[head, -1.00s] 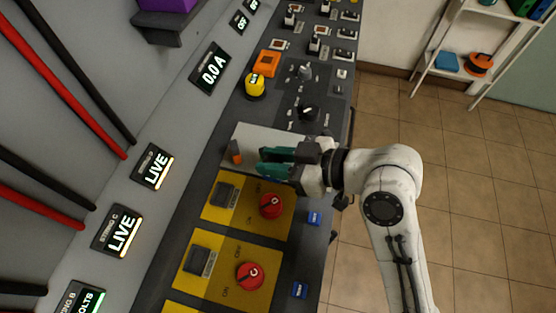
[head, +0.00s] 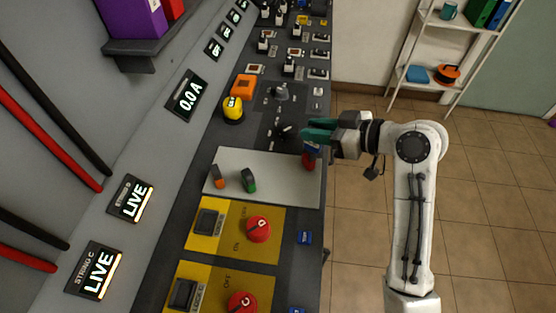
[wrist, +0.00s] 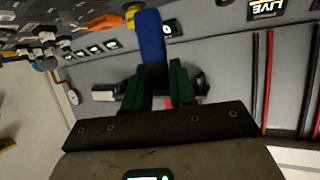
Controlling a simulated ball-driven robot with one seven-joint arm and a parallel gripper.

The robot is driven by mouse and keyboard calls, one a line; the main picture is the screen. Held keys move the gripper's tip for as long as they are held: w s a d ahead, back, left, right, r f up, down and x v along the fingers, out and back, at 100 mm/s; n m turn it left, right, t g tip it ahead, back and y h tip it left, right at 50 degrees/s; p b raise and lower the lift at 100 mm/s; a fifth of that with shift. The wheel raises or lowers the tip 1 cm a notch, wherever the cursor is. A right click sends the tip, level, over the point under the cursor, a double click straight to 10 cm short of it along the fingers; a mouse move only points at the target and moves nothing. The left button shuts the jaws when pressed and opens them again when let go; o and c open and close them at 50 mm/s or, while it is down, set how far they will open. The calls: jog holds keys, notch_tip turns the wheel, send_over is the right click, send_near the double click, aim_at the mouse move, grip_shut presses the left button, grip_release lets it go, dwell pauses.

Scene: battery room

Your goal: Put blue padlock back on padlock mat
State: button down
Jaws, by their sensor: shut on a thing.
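The padlock mat is a pale grey rectangle (head: 285,187) on the dark console in the head view. An orange padlock (head: 218,177) and a green padlock (head: 249,180) stand on its left part. A red padlock-like thing (head: 308,163) is at its far right corner. My gripper (head: 314,134), with green fingers, is above that corner. It is shut on the blue padlock (wrist: 152,40), which sticks out between the fingers in the wrist view. In the head view only a small blue part (head: 313,148) shows under the fingers, close to the red thing; I cannot tell whether they touch.
Yellow panels with red rotary switches (head: 258,229) lie in front of the mat. A yellow button (head: 233,108), an orange block (head: 244,86) and black knobs are behind it. The mat's middle and front right are bare. A white shelf (head: 430,85) stands beyond the floor.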

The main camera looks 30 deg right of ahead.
jog(key=shift+w+a+f+p, duration=0.3)
jog(key=shift+w+a+f, duration=0.2)
jog(key=shift+a+f, duration=0.95)
jog(key=shift+w+a+f+p, duration=0.4)
jog(key=shift+a+f, duration=0.5)
jog(key=shift+f, duration=1.05)
jog(key=shift+w+a+f+p, duration=0.25)
jog(key=shift+w+a+f, duration=0.3)
jog(key=shift+a+f, duration=0.9)
jog(key=shift+d+f, duration=0.25)
jog(key=shift+f, duration=0.15)
jog(key=c, duration=0.9)
grip_release()
jog(key=shift+s+d+r, duration=0.1)
jog(key=shift+s+r, duration=0.05)
jog(key=shift+r, duration=0.05)
jog(key=b+v, duration=0.1)
jog(key=v, duration=1)
jog(key=shift+s+d+r+b, duration=0.1)
jog(key=shift+s+d+b, duration=0.05)
jog(key=shift+s+b, duration=0.2)
